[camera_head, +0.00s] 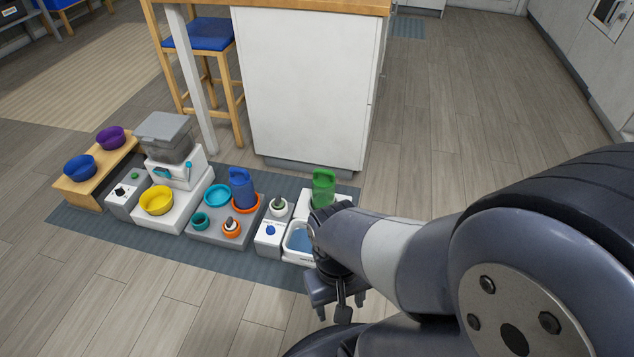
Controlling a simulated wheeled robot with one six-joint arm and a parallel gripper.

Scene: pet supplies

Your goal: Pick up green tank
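The green tank (323,186) stands upright at the right end of the row of pet supplies on the floor. It sits at the back of a white water dispenser (302,206), behind a basin with blue water (302,239).
A blue tank (241,188) stands in an orange ring to the left. Bowls, a feeder (165,138) and a wooden stand (98,173) fill the mat's (97,226) left part. A white island (305,95) rises behind. The floor at front left is clear.

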